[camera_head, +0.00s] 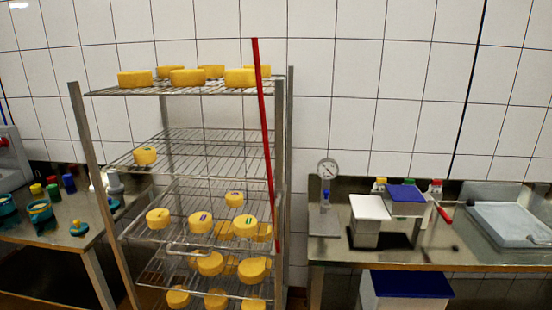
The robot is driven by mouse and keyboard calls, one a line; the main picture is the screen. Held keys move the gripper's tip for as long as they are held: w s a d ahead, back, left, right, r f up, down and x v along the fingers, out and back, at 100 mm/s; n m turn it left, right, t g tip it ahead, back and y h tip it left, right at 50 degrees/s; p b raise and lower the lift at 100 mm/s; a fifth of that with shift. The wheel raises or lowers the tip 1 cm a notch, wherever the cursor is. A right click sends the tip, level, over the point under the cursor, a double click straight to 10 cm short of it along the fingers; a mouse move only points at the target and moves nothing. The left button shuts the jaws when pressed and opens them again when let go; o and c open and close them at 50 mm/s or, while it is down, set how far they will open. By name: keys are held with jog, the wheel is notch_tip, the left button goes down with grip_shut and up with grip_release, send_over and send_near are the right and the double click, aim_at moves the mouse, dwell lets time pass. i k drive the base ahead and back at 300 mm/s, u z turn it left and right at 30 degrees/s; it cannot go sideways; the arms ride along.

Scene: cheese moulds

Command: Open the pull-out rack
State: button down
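A tall metal rack (96,183) stands left of centre in the head view, with several wire shelves between upright posts. One lower wire shelf (180,238) has a bar handle (188,248) on its front edge and carries several small yellow cheeses (199,222). This shelf looks to lie within the posts, but I cannot tell exactly how far in it sits. More cheeses (210,263) lie below it. My gripper is not in view.
A red bar (264,140) runs up the rack's right side. Large cheeses (187,77) lie on the top shelf. A table (60,244) with small coloured items stands at left. A steel bench (385,254) with boxes (369,212), a gauge (327,168) and a sink (510,222) stands at right.

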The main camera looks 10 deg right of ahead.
aim_at(170, 244)
jog(key=i, duration=0.9)
jog(key=z, duration=0.05)
